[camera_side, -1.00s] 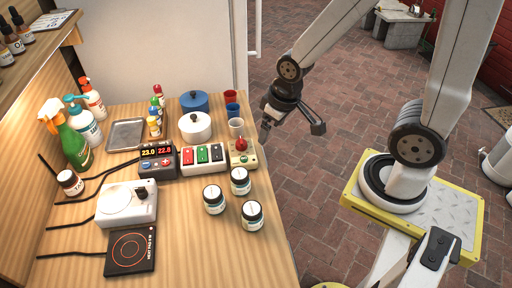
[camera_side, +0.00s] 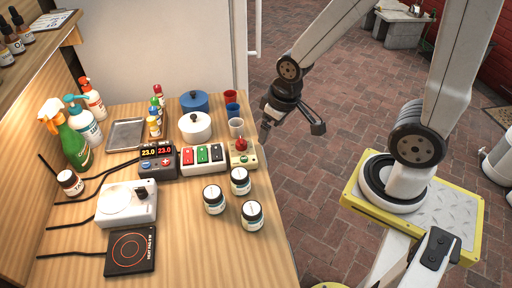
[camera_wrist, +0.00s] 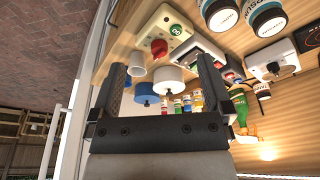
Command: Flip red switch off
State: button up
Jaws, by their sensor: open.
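The white switch box (camera_side: 203,171) stands on the wooden table with a red, a green and a black switch in a row. The red switch (camera_side: 187,157) is the leftmost; I cannot tell surely which way it is tipped. My gripper (camera_side: 292,122) is open and empty, in the air past the table's right edge, well to the right of and apart from the box. In the wrist view my gripper's fingers (camera_wrist: 162,75) are spread.
A beige box with a red knob (camera_side: 241,145) stands between the switch box and my gripper. Left of the switch box is a dark unit with a red display (camera_side: 157,158). Pots (camera_side: 195,126), cups (camera_side: 236,128) and jars (camera_side: 240,181) stand around.

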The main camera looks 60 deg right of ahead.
jog(key=c, duration=0.7)
jog(key=shift+w+a+r, duration=0.15)
jog(key=shift+w+a, duration=0.05)
jog(key=shift+w, duration=0.35)
grip_shut()
jog(key=w+a+r+n, duration=0.2)
jog(key=w+a+n, duration=0.2)
jog(key=w, duration=0.5)
jog(key=w+a+r+n+g+h, duration=0.1)
jog(key=w+a+r+n, duration=0.1)
jog(key=w+a+n, duration=0.3)
jog(key=shift+w+a+g, duration=0.3)
jog(key=shift+w+a, duration=0.6)
jog(key=shift+w, duration=1.05)
